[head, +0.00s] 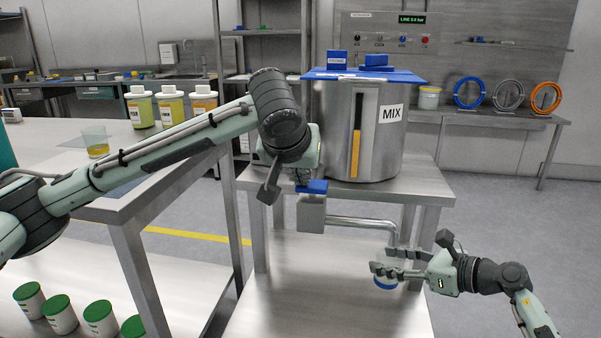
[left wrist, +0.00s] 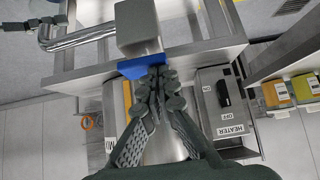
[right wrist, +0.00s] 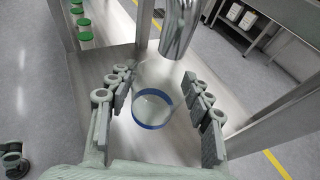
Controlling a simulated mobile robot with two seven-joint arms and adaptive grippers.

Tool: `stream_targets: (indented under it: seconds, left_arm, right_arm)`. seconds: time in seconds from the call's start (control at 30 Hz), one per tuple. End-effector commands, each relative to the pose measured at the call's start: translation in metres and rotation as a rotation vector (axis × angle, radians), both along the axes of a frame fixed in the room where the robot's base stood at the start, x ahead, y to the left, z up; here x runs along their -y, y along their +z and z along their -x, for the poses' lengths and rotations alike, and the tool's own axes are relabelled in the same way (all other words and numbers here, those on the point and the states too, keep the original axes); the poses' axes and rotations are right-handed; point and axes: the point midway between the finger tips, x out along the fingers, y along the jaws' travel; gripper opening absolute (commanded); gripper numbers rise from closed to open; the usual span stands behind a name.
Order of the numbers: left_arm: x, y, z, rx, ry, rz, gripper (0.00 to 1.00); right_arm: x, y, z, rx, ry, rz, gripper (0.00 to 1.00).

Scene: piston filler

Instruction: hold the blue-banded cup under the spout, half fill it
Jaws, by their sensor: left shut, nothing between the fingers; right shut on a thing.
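The blue-banded cup (head: 385,284) is held in my right gripper (head: 384,270), below the end of the curved metal spout (head: 392,232). In the right wrist view the clear cup (right wrist: 152,108) is between the fingers and looks empty; the spout end (right wrist: 180,25) is above and beyond it. My left gripper (head: 303,178) is shut and empty at the blue valve lever (head: 313,187), on top of the grey valve block (head: 311,214). In the left wrist view its fingertips are at the blue lever (left wrist: 140,66); whether they touch it is unclear.
The steel MIX tank (head: 362,130) with an amber level gauge stands on the steel stand (head: 420,186). The left table (head: 70,200) carries a beaker with yellow liquid (head: 95,141) and several bottles. Green-lidded jars (head: 60,313) stand on its lower shelf.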

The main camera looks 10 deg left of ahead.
Motion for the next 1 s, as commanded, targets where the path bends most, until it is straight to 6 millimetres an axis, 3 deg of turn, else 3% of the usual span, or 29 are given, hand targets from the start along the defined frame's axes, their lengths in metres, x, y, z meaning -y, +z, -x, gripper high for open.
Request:
stream_targets:
  seconds: [0.17,1.0]
  left_arm:
    - [0.000,-0.016,0.001,-0.006,-0.001,0.001,0.00]
    - [0.000,-0.020,0.002,-0.013,-0.001,-0.004,0.00]
  right_arm:
    - [0.000,0.000,0.000,0.000,0.000,0.000,0.23]
    - [0.000,0.000,0.000,0.001,0.000,-0.001,0.23]
